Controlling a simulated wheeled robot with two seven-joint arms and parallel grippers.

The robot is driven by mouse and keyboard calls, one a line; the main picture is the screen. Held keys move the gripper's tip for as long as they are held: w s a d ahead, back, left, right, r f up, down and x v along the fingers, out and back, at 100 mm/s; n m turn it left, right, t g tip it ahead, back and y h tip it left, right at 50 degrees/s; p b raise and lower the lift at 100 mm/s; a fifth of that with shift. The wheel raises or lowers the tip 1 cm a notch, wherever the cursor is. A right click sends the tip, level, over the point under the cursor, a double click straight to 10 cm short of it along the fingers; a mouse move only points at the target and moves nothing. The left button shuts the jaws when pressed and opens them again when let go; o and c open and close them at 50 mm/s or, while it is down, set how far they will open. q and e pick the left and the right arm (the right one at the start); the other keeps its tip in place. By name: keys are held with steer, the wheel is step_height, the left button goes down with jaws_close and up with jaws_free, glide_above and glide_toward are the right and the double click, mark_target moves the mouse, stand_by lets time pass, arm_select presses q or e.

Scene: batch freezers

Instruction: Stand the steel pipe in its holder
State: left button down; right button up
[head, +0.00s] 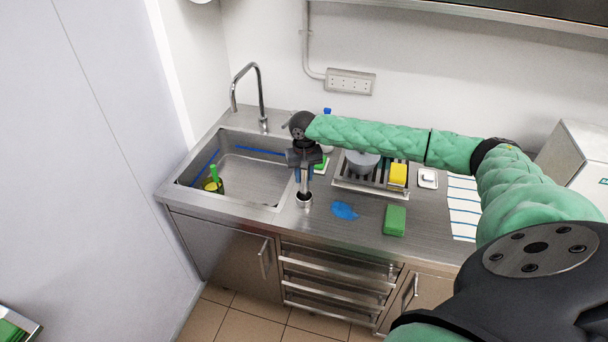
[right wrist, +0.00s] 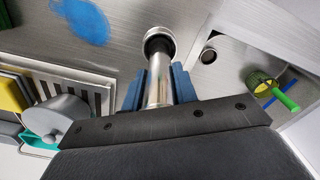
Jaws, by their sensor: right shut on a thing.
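The steel pipe (right wrist: 159,88) is a shiny tube between the blue fingers of my right gripper (right wrist: 158,76), which is shut on it. In the head view the right gripper (head: 304,172) is over the counter beside the sink, with the pipe (head: 304,184) upright below it. The holder (head: 304,201) is a short round steel cup with a dark opening, directly under the pipe; it also shows in the right wrist view (right wrist: 172,38). The pipe's lower end is at the holder's mouth. I cannot tell how deep it sits. My left gripper is not in view.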

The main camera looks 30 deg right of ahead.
steer(key=shift+f, duration=0.55)
steer(key=o, duration=0.6)
steer(key=shift+r, duration=5.5)
